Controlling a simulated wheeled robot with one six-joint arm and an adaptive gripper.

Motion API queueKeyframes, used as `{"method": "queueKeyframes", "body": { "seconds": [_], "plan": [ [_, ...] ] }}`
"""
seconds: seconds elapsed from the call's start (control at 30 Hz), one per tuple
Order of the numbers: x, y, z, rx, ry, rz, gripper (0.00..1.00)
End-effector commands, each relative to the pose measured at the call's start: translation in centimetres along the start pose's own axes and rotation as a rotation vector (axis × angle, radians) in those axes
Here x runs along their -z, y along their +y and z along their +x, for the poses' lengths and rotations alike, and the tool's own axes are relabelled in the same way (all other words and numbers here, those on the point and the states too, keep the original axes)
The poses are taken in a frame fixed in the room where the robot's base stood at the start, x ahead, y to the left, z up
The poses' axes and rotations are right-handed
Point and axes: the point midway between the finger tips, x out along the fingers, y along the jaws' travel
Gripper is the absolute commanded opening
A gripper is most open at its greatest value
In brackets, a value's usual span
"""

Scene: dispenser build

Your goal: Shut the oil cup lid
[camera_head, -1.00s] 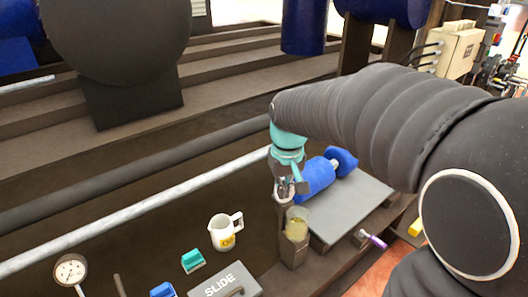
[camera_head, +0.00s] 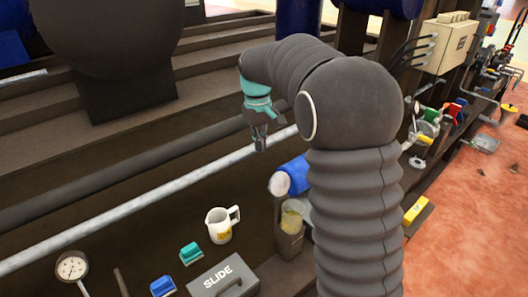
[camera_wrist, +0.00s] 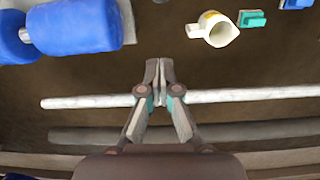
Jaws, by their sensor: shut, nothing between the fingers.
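The oil cup (camera_head: 291,215) is a clear cup with yellowish oil inside, on top of a dark post right of the middle. Its lid cannot be made out clearly; the cup's top looks open. My gripper (camera_head: 260,146) points down, up and left of the cup and apart from it. In the wrist view my gripper (camera_wrist: 159,75) has its fingertips together with nothing between them, above the pale pipe. The cup is not visible in the wrist view.
A white jug (camera_head: 221,227) stands left of the cup, near the SLIDE box (camera_head: 222,279) and a teal block (camera_head: 191,253). A blue cylinder with a pale end (camera_wrist: 78,26) lies behind the cup. The long pale pipe (camera_head: 150,204) crosses behind them.

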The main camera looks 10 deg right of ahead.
Motion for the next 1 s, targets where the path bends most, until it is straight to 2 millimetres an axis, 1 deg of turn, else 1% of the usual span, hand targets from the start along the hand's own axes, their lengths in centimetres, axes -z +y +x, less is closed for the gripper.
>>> {"method": "queueKeyframes", "body": {
  "seconds": [0.03, 0.47, 0.53, 0.7, 0.8, 1.0],
  "plan": [
    [-0.1, 0.0, 0.9, 0.002, -0.004, 0.0, 0.0],
    [-0.1, 0.0, 8.9, 0.002, -0.005, 0.002, 0.0],
    [-1.1, 0.0, 8.1, 0.0, 0.001, 0.003, 0.0],
    [-2.9, 0.0, 7.6, 0.0, 0.001, 0.002, 0.0],
    [-3.5, 0.0, 7.4, 0.0, 0.0, 0.002, 0.0],
    [-3.9, 0.0, 7.3, 0.0, 0.0, 0.002, 0.0]
  ]
}}
